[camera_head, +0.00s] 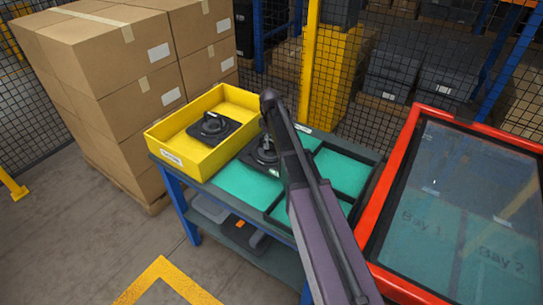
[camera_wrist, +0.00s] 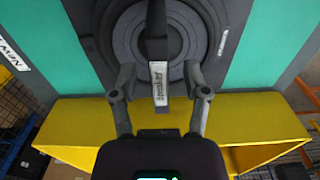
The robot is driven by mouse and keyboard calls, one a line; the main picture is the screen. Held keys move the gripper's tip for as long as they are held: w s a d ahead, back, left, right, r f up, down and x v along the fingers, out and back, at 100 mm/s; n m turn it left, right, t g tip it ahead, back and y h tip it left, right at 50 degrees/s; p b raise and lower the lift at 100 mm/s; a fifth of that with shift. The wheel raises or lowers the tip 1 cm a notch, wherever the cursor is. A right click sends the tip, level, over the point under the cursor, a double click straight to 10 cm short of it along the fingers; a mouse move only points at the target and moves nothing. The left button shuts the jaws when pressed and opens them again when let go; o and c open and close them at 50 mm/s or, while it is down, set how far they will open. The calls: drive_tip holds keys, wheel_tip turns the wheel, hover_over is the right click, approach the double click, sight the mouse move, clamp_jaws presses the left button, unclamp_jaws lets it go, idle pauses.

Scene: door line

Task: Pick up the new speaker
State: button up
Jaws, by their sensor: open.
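A dark speaker (camera_head: 258,160) with a square base lies in the left part of the green-lined tray (camera_head: 335,168), partly covered by my arm. In the wrist view this speaker (camera_wrist: 200,38) shows round rings and an upright central grip with a white label reading "speaker". My gripper (camera_wrist: 160,82) is open, its fingers on either side of the labelled grip; I cannot tell if they touch it. A second dark speaker (camera_head: 212,127) sits in the yellow bin (camera_head: 178,151).
The yellow bin stands directly left of the tray on the same bench. A red-framed clear cover (camera_head: 388,188) over areas marked Bay 1 and Bay 2 is at the right. Cardboard boxes (camera_head: 128,75) are stacked behind left. A yellow post (camera_head: 309,62) and mesh fence stand behind.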

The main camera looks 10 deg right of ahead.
idle(0.4)
clamp_jaws()
drive_tip(key=shift+r, duration=0.15)
drive_tip(key=shift+r+p, duration=1.65)
drive_tip(key=shift+p, duration=0.2)
drive_tip(key=s+a, duration=0.2)
drive_tip(key=s, duration=0.5)
drive_tip(key=s+a+r+p, duration=0.1)
drive_tip(key=s+a, duration=0.2)
drive_tip(key=s, duration=0.5)
drive_tip(key=shift+a+r, duration=0.2)
drive_tip(key=shift+a, duration=0.15)
drive_tip(key=shift+r+p, duration=0.15)
drive_tip(key=shift+p, duration=0.15)
wheel_tip(320, 180, up, 13)
drive_tip(key=p, duration=1.3)
